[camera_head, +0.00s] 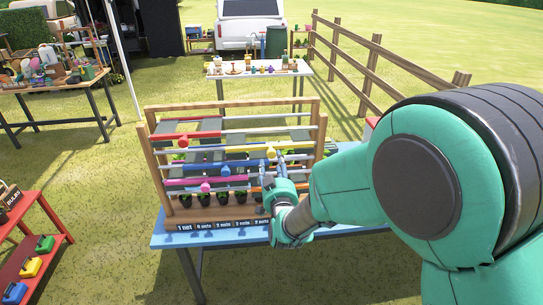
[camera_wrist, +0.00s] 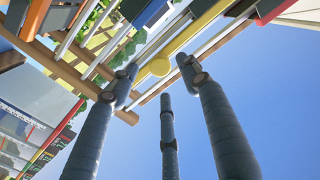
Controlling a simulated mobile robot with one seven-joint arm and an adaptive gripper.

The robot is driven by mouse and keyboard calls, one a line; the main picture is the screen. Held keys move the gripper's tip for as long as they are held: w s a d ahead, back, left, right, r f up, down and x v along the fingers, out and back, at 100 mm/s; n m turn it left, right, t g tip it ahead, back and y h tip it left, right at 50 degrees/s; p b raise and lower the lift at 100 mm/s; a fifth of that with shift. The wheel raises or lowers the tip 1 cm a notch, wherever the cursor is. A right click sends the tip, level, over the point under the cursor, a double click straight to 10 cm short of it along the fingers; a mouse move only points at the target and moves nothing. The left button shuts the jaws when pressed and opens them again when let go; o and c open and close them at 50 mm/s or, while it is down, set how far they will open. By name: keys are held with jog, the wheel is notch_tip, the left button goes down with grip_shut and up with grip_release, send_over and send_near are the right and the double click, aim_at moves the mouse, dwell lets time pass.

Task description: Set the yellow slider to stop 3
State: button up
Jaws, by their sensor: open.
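The yellow slider (camera_wrist: 187,38) is a yellow bar with a round knob (camera_wrist: 160,66) in the wrist view. In the head view its knob (camera_head: 271,153) shows on the right half of the wooden rack (camera_head: 170,128). My gripper (camera_head: 273,172) is open in front of the rack's right half. In the wrist view the fingers of my gripper (camera_wrist: 160,82) stand spread, with the yellow knob between and beyond their tips. I cannot tell whether any finger touches it. My gripper hides part of the rack's lower right. The stop positions are not clearly readable.
A red slider (camera_head: 183,141), a blue slider (camera_head: 258,165) and a pink slider (camera_head: 205,187) run on nearby rails. A red shelf (camera_head: 40,262) is at lower left. Open grass surrounds the table.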

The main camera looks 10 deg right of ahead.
aim_at(272, 156)
jog(key=shift+w+b, duration=0.35)
jog(key=shift+w, duration=2.85)
grip_shut()
